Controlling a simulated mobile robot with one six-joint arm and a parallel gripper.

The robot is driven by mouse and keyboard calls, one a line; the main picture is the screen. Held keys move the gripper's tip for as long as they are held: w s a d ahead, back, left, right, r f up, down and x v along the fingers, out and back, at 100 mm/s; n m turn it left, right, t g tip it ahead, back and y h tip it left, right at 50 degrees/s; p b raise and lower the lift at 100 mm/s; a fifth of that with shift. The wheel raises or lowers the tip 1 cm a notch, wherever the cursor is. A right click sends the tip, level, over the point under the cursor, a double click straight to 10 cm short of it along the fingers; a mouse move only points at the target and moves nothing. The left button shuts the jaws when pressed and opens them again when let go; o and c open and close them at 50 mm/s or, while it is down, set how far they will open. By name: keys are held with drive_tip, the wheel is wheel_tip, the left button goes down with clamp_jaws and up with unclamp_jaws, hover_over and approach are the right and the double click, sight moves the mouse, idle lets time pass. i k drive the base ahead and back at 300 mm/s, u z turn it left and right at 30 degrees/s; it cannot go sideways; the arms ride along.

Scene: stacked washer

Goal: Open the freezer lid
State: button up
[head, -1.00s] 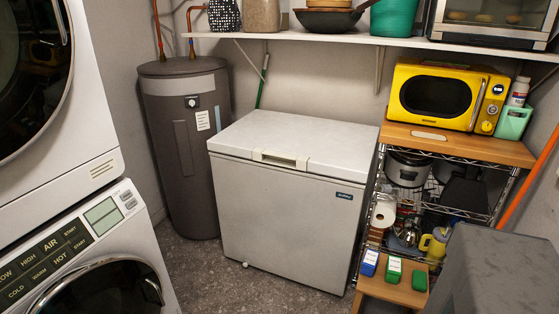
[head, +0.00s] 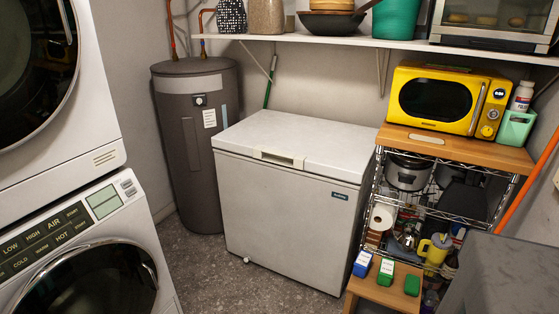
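The white chest freezer (head: 285,220) stands against the back wall in the middle of the head view. Its flat lid (head: 298,137) is shut. A cream handle (head: 282,159) sits at the middle of the lid's front edge. A small dark label is on the upper right of the front face. The freezer's front and top are unobstructed in this view. My gripper is not in view.
A grey water heater (head: 193,140) stands left of the freezer. The stacked washer (head: 75,250) fills the left side. A wire rack with a wooden top (head: 460,147) and yellow microwave (head: 440,97) stands close on the right. A shelf (head: 390,42) runs above. Grey floor is clear in front.

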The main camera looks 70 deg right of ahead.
sight(345, 152)
drive_tip(key=u, duration=0.8)
drive_tip(key=k, duration=0.1)
drive_tip(key=z, duration=1.5)
drive_tip(key=i, duration=0.5)
